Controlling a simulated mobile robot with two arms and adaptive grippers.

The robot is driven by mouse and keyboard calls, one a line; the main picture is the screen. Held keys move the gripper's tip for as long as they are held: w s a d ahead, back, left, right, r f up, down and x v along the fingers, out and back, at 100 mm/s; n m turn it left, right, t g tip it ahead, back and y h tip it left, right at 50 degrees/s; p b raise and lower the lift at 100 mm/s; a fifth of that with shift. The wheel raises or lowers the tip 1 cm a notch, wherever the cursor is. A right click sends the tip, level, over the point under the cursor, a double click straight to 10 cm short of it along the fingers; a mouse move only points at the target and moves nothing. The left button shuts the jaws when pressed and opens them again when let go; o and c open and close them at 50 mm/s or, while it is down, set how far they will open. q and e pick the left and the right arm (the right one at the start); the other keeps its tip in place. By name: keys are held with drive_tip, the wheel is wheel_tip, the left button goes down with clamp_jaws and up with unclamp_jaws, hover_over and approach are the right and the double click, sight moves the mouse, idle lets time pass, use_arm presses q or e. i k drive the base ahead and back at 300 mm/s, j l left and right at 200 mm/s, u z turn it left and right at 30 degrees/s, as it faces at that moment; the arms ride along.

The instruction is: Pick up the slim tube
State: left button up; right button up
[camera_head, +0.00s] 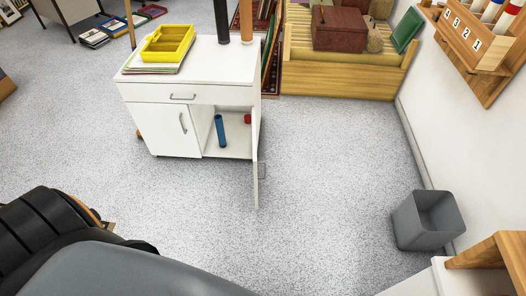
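A slim blue tube (220,130) stands leaning slightly inside the open right compartment of the white cabinet (215,62). A small red object (247,118) lies near it, partly hidden by the open door (256,170). Two taller tubes stand on or behind the cabinet top, a black one (221,20) and a brown one (246,20), their upper ends cut off or near the frame edge. Neither of my grippers shows.
A yellow tray (167,44) sits on papers on the cabinet top. A grey bin (428,219) stands by the right wall, below a wooden rack (474,42) holding capped tubes. A wooden crate (345,82) is behind. The speckled floor before the cabinet is clear.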

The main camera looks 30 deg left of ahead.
sight(219, 121)
drive_tip(key=i+u, duration=0.8)
